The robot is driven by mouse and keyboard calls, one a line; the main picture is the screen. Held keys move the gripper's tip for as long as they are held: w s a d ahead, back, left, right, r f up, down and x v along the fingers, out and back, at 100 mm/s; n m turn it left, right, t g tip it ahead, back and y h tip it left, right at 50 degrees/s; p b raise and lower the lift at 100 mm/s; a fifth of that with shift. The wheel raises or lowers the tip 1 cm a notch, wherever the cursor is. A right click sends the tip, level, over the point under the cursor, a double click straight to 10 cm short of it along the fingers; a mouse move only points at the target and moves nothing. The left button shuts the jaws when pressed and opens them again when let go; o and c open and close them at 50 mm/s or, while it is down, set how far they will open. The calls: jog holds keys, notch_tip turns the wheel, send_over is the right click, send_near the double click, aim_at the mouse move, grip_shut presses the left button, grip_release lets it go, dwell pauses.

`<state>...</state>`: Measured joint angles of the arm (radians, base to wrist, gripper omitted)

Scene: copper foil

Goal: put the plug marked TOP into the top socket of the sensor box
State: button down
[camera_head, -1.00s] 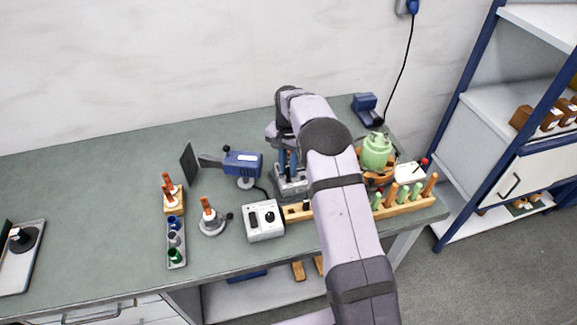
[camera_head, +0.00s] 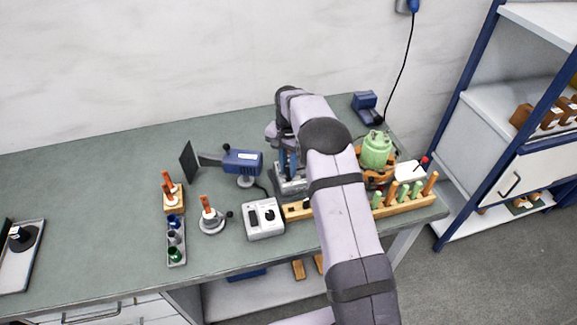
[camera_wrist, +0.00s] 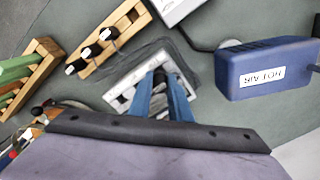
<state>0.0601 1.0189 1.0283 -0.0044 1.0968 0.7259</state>
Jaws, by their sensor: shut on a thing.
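The pale grey sensor box (camera_wrist: 122,92) lies below my gripper in the wrist view, with dark openings in its face. It also shows in the head view (camera_head: 291,187), partly covered by my arm. My gripper (camera_wrist: 160,76) points down at the box with its blue fingers close together. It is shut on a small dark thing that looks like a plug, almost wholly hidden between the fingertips. Its marking cannot be read, and I cannot tell whether it touches a socket. A wooden rack (camera_wrist: 129,46) beside the box holds black pieces with white ends.
A blue hot-air tool (camera_wrist: 265,72) stands to the right of the box in the wrist view. A white control box (camera_head: 264,221) and a wooden rack of coloured handles (camera_head: 408,205) stand near the front. The left of the bench is mostly free.

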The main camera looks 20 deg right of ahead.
jog(key=shift+f+b, duration=0.55)
jog(key=shift+f, duration=0.45)
dwell(0.4)
jog(key=c, duration=1.6)
grip_release()
jog(key=shift+o, duration=0.2)
jog(key=shift+r, duration=0.1)
jog(key=shift+w+a+r, duration=0.1)
